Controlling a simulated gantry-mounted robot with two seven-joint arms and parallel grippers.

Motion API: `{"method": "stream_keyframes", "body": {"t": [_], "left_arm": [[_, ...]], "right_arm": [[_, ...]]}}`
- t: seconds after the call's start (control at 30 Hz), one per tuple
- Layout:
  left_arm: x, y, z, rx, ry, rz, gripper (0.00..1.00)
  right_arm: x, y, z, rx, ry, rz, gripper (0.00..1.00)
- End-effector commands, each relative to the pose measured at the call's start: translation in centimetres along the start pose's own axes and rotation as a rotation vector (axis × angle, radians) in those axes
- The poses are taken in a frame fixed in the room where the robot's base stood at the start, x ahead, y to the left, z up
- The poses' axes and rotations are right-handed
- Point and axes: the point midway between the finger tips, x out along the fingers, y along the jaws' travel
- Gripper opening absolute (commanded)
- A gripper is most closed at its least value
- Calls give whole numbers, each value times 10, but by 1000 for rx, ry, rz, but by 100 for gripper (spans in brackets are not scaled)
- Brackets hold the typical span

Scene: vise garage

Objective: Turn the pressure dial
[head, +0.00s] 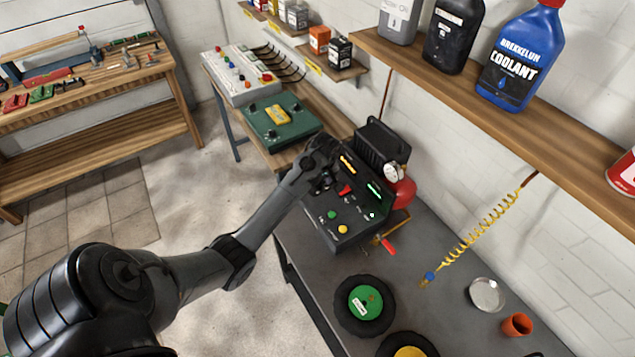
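The black control box (345,238) stands on the grey bench. Its sloped panel has a red switch (344,191), a green button (331,214), a yellow button (342,229) and a small dark knob with a white mark (371,215). Lit orange and green displays show on its upper part. A round white gauge (393,172) sits behind it. My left gripper (322,177) is at the panel's upper left, very close to or touching it. Its fingers are dark and small, so their opening is unclear. It hides that part of the panel; I cannot tell which control is the pressure dial. My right gripper is out of view.
A green case (280,122) and a grey button panel (240,75) stand beyond on a wooden bench. A wheel with a green hub (364,302) and a coiled yellow hose (480,228) are nearer. A shelf with bottles, including blue coolant (521,57), overhangs at right.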

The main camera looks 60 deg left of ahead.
Motion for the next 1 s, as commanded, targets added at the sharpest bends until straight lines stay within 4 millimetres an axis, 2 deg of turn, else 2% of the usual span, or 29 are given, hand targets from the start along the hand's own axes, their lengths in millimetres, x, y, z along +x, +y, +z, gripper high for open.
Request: {"method": "stream_keyframes", "body": {"t": [0.03,0.1,0.2,0.33,0.47,0.63,1.0], "left_arm": [[1,7,-20,-109,-30,-4,62],[0,12,-40,-248,-74,-12,62],[-4,17,-60,-403,-134,-24,62],[-8,22,-72,-531,-193,-36,62],[-8,24,-77,-590,-223,-44,62],[5,24,-75,-602,-230,-48,62],[63,25,-61,-601,-228,-49,62]], "right_arm": [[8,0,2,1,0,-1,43],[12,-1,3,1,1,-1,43],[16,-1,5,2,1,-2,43],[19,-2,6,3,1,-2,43],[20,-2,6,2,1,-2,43],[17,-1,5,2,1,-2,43],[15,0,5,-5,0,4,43]]}}
